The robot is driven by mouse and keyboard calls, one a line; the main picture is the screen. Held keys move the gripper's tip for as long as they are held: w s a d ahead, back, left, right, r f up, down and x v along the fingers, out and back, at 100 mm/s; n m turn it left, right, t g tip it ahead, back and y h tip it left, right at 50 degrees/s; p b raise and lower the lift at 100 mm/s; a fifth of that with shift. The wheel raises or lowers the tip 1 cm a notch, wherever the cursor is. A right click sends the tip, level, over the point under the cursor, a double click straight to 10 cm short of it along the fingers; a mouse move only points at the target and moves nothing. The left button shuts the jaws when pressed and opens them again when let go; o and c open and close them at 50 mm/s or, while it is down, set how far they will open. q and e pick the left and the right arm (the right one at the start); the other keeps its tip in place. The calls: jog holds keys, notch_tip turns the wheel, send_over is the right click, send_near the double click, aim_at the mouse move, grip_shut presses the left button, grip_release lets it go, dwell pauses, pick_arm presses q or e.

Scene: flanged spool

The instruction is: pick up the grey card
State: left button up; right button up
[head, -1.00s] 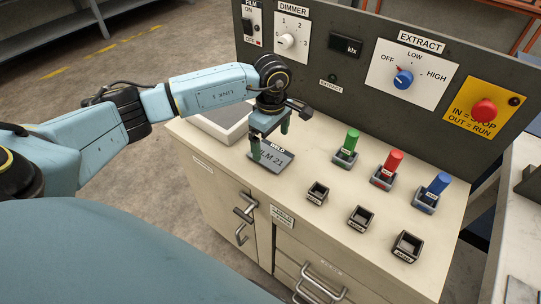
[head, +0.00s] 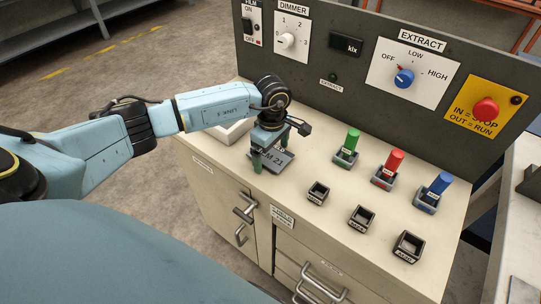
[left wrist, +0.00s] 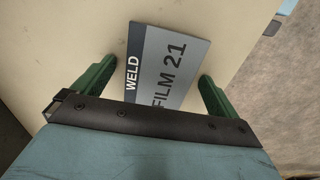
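The grey card (head: 284,161) lies flat on the cream bench top near its left end. It also shows in the left wrist view (left wrist: 172,70), with a dark strip reading WELD and the text FILM 21. My left gripper (head: 270,163) is open, pointing down at the card. In the left wrist view its green fingers (left wrist: 153,85) stand on either side of the card, with gaps between finger and card edge. The near end of the card is hidden behind the gripper body. My right gripper is not in view.
Green (head: 348,145), red (head: 391,165) and blue (head: 438,186) cylinders stand in holders to the right. Empty dark square holders (head: 360,219) stand in front of them. A control panel (head: 340,60) rises behind the bench. A pale tray (head: 226,130) lies behind the left arm.

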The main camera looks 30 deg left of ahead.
pick_arm(q)
jog(key=c, duration=1)
jog(key=shift+c, duration=0.2)
